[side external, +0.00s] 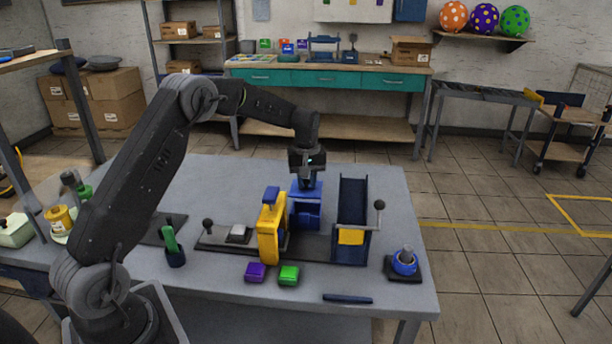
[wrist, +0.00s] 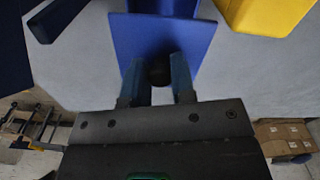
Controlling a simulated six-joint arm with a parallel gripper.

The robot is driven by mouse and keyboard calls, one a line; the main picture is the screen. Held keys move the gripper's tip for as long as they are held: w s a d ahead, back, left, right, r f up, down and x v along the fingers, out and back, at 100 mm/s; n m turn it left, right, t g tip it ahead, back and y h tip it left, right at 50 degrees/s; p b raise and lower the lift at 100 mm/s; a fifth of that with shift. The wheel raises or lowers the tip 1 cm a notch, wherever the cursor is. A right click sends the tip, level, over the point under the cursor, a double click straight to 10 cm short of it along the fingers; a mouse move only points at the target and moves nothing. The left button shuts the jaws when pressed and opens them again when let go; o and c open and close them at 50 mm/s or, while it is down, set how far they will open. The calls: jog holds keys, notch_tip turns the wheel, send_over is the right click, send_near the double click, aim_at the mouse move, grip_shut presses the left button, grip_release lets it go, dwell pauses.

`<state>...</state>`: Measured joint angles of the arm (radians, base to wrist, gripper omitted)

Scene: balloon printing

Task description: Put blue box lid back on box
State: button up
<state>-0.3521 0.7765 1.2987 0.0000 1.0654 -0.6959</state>
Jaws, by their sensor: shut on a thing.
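My gripper (side external: 308,183) is above the blue box (side external: 305,212), which stands at the middle of the grey table, right of a yellow frame-shaped part (side external: 269,232). In the wrist view my gripper (wrist: 158,78) is shut on a dark round knob (wrist: 158,71) in front of a flat blue panel, which looks like the blue lid (wrist: 135,38). I cannot tell whether the lid touches the box.
A dark blue upright chute (side external: 353,200) with a lever stands close right of the box. A blue round part on a dark base (side external: 404,264) sits at right. The table behind the box is clear.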

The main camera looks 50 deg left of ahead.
jog(key=shift+f, duration=2.1)
jog(key=shift+f, duration=0.65)
dwell(1.8)
jog(key=o, duration=1)
